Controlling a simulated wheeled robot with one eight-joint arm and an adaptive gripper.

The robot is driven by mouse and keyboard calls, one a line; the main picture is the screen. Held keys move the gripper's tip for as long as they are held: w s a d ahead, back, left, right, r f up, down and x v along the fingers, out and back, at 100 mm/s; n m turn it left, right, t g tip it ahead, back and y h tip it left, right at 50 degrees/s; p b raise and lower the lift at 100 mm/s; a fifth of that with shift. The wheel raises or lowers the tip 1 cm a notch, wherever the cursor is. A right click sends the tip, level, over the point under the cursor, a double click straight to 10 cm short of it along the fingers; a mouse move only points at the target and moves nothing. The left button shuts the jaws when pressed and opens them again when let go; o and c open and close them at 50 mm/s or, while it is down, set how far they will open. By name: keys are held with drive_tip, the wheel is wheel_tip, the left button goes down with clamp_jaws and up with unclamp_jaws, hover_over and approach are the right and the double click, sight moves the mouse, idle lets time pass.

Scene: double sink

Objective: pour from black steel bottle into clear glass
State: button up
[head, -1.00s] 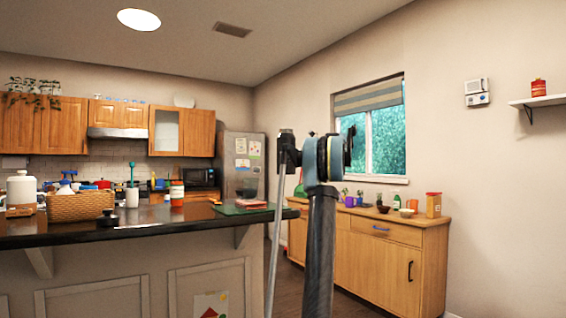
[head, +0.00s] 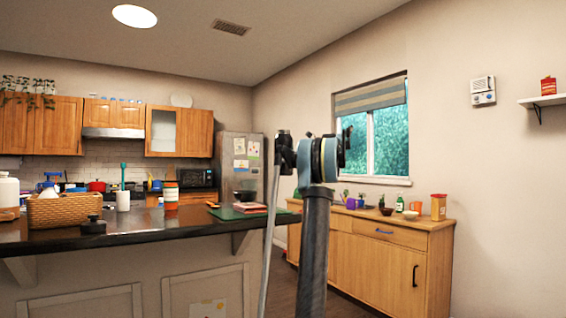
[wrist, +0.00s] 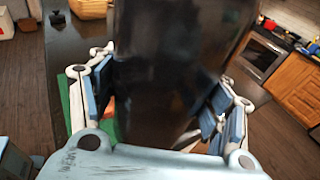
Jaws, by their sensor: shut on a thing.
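The black steel bottle (wrist: 175,55) fills the middle of the wrist view, large and close. My gripper (wrist: 165,100) is shut on it, with blue-padded fingers on its left and right sides. The bottle's far end runs out of the top of the wrist view, so its opening is not seen. In the head view my arm rises in front of me, and I cannot make out the bottle there. I cannot make out a clear glass in either view.
A dark counter (head: 140,240) stands at left, with a wicker basket (head: 70,208), a small black lidded item (head: 93,226), an orange-and-white canister (head: 170,194) and a green board (head: 228,213). A wooden cabinet (head: 385,255) stands at right. Wooden floor lies between.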

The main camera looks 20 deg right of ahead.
sight(276, 169)
drive_tip(key=shift+a, duration=0.1)
drive_tip(key=shift+s+a+f+n+h, duration=0.3)
drive_tip(key=shift+a+f+h, duration=0.3)
drive_tip(key=shift+a, duration=0.3)
drive_tip(key=shift+s+a+f+n+h, duration=0.2)
drive_tip(key=shift+s+a+f+h, duration=0.15)
drive_tip(key=shift+a+f, duration=0.4)
drive_tip(key=shift+s+a+f+n+h, duration=0.6)
drive_tip(key=shift+a+f+h, duration=0.9)
drive_tip(key=shift+a, duration=0.9)
drive_tip(key=d+h, duration=0.1)
drive_tip(key=h, duration=0.1)
drive_tip(key=d+f+n+h, duration=0.1)
drive_tip(key=w+d+f+n+t+h, duration=0.1)
drive_tip(key=d+h, duration=0.1)
drive_tip(key=shift+f+h, duration=0.15)
drive_tip(key=shift+h, duration=0.2)
drive_tip(key=shift+w+d+r+n+t+h, duration=0.15)
drive_tip(key=shift+r+n+t+h, duration=0.2)
drive_tip(key=shift+r+h, duration=0.55)
drive_tip(key=shift+f, duration=0.1)
drive_tip(key=shift+s+r+n+h, duration=0.25)
drive_tip(key=shift+r+h, duration=0.2)
drive_tip(key=shift+h, duration=0.25)
drive_tip(key=shift+r+t+h, duration=0.15)
drive_tip(key=shift+t+h, duration=0.1)
drive_tip(key=shift+h, duration=0.05)
idle(1.0)
